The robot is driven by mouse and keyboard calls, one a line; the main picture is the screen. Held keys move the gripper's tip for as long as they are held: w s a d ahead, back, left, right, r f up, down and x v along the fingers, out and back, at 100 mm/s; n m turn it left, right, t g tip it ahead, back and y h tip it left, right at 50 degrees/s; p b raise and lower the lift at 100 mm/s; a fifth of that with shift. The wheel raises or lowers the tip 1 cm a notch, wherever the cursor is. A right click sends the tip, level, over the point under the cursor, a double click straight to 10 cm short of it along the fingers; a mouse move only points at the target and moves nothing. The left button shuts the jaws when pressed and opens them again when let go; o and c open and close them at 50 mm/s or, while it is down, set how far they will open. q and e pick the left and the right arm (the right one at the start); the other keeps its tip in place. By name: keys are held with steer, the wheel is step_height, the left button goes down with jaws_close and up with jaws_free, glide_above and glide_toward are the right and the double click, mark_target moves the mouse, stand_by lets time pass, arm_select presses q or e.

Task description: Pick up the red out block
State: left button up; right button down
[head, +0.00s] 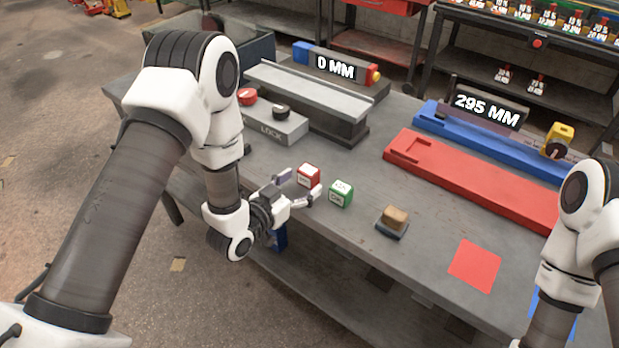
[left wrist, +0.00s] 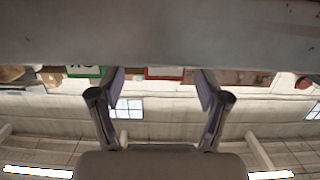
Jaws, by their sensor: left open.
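The red out block (head: 308,175), a small red cube with white label faces, sits on the grey bench near its front left edge. My left gripper (head: 300,185) is open at the red block, with its fingertips on either side of the block's near part; I cannot tell if they touch it. In the left wrist view, which looks upside down, a red-edged strip of the block (left wrist: 165,73) shows between the two open fingers (left wrist: 160,90). My right arm comes in at the right edge, but its gripper is out of view.
A green block (head: 341,194) stands close to the right of the red one. A brown-topped stamp-like piece (head: 394,219) and a flat red square (head: 475,266) lie further right. A grey lock box (head: 270,122) and a long red tray (head: 470,180) stand behind.

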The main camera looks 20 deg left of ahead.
mark_target(304, 178)
arm_select(q)
steer(key=x, duration=0.4)
steer(key=shift+w+a+p, duration=0.2)
steer(key=shift+a+p, duration=0.05)
steer(key=shift+p, duration=0.15)
steer(key=c, duration=1.3)
steer(key=shift+o, duration=0.2)
